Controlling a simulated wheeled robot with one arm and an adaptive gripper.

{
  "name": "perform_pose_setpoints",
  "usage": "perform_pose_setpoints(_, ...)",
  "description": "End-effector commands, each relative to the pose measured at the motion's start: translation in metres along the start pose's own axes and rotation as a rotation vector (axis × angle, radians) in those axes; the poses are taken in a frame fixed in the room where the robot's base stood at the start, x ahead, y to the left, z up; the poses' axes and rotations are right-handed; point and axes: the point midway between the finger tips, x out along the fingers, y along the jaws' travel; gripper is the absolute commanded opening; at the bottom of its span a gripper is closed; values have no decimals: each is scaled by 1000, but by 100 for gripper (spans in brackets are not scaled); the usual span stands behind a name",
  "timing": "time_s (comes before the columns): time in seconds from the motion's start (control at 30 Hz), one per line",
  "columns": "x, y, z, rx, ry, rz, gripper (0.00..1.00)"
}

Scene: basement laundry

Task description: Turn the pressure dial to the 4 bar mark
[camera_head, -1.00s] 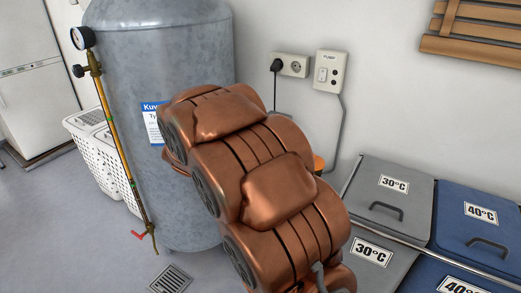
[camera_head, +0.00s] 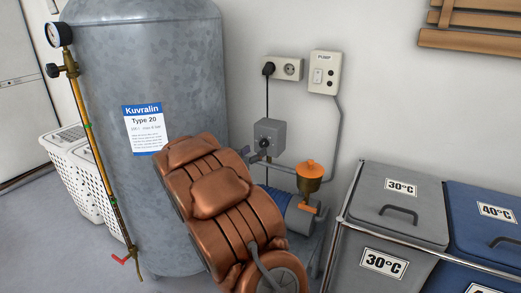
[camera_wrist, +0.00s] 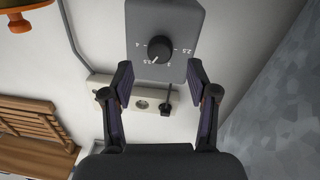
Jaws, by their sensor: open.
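The pressure dial is a black round knob (camera_wrist: 154,48) on a grey box (camera_wrist: 190,18), seen upside down in the wrist view. Printed marks surround it: 4 at its left, 2.5 at its right, others below. Its white pointer line points to the lower left in the picture, near the 3.5 mark and away from the 4. My arm hides most of the gripper in the head view.
A large grey tank (camera_head: 180,65) stands left of the box. An orange-capped brass part and blue pump (camera_head: 275,200) sit below it. Sockets (camera_head: 282,68) and the pump switch (camera_head: 324,72) are above. Lidded laundry bins (camera_head: 400,210) stand at right.

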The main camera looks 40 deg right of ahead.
Motion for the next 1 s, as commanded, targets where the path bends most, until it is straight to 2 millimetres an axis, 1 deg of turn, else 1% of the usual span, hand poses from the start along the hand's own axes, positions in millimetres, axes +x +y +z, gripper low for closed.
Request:
perform_pose_setpoints(0.03,8,1,2,1,0,3,59)
perform_pose_setpoints(0.1,17,1,2,2,-1,1,59)
perform_pose_setpoints(0.33,39,2,1,2,0,4,59)
perform_pose_setpoints(0.53,45,1,1,1,-2,1,59)
perform_pose_setpoints(0.8,46,1,1,1,-2,0,59)
perform_pose_setpoints(1.0,46,1,1,1,-2,0,38)
